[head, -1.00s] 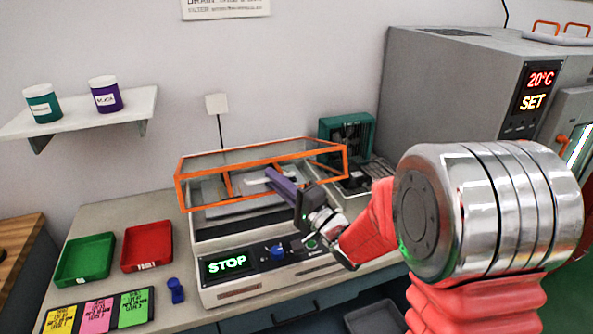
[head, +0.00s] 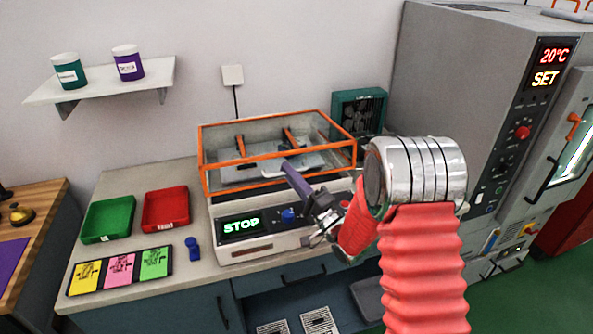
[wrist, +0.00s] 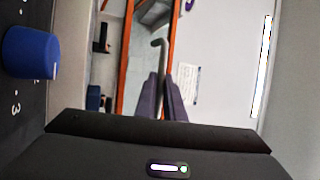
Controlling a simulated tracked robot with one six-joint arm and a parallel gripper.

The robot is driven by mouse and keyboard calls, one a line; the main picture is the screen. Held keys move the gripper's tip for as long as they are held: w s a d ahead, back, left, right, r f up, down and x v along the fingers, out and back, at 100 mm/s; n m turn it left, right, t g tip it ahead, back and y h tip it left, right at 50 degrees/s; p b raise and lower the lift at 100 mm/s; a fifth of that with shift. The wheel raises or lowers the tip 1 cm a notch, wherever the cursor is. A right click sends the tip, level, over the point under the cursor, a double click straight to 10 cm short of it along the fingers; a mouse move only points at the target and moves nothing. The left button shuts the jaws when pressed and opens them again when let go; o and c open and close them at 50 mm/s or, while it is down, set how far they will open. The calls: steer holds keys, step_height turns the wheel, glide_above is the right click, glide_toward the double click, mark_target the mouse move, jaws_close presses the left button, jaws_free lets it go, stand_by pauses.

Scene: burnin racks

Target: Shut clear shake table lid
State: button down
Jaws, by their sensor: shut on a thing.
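The shake table (head: 265,245) stands on the bench, its display reading STOP. Its clear lid (head: 330,155), framed in orange, sits low over the platform; I cannot tell whether its front edge touches the base. My gripper (head: 287,167) is at the lid's front side, with its purple fingers shut. In the wrist view the fingers (wrist: 162,97) close around a thin grey bar (wrist: 160,60) with a bent end. Whether the bar belongs to the lid is unclear. Orange frame edges run close beside it. The blue knob (wrist: 30,52) is near my wrist.
Green (head: 108,218) and red (head: 165,208) trays, coloured cards (head: 120,268) and a small blue object (head: 193,248) lie left of the shake table. A teal unit (head: 358,110) stands behind right. A tall grey chamber (head: 450,90) is at right.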

steer(key=shift+w+a, duration=0.25)
steer(key=shift+a, duration=0.05)
steer(key=c, duration=2.1)
jaws_free()
steer(key=shift+d, duration=0.1)
steer(key=v, duration=1.4)
steer(key=shift+s+d+f, duration=0.1)
steer(key=shift+s+d, duration=0.1)
